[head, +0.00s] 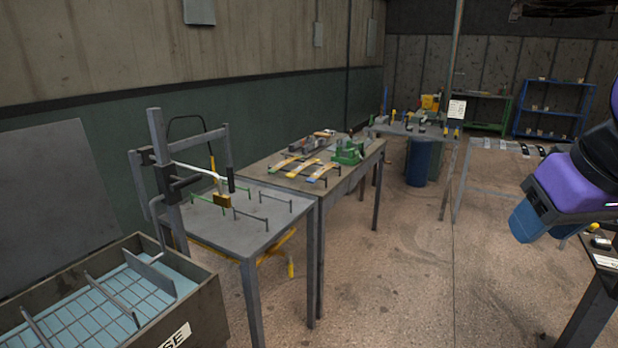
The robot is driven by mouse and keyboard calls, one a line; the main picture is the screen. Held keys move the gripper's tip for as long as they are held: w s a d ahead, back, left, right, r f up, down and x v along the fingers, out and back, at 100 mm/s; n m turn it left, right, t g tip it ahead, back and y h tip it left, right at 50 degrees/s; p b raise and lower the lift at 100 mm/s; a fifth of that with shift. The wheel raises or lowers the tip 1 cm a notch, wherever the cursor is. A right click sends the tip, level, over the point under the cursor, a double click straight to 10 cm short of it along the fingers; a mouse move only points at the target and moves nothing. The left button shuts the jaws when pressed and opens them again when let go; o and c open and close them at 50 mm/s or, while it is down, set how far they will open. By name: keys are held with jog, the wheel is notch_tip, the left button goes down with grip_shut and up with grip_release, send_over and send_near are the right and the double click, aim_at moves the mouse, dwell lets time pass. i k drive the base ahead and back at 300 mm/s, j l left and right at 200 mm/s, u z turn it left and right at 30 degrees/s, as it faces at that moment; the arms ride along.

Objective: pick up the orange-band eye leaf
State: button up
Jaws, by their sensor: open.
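Several curved leaves lie on dark rests on the middle table (345,182). The left leaf (287,162) and the middle leaf (303,167) show yellow-orange colouring, and the right leaf (322,172) shows blue as well. They are too small to tell which bears the orange band, or to make out an eye. My gripper (527,220) appears at the right edge, at the end of my purple arm, seen from behind. It is open, far from these leaves, with nothing visible in it. Its fingertips are not clearly shown.
A green vise (349,151) stands on the same table. A bin (215,300) stands at the lower left. A blue barrel (420,162) stands farther back. The floor (410,280) between tables and arm is clear.

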aim_at(309, 139)
jog(key=i+l+z, duration=0.1)
jog(key=i+z, duration=0.2)
jog(key=i, duration=1.35)
jog(key=i+l+u, duration=0.2)
jog(key=i, duration=0.25)
jog(key=i+u, duration=0.25)
jog(key=i, duration=0.15)
jog(key=i+l+u, duration=0.2)
jog(key=i, duration=0.25)
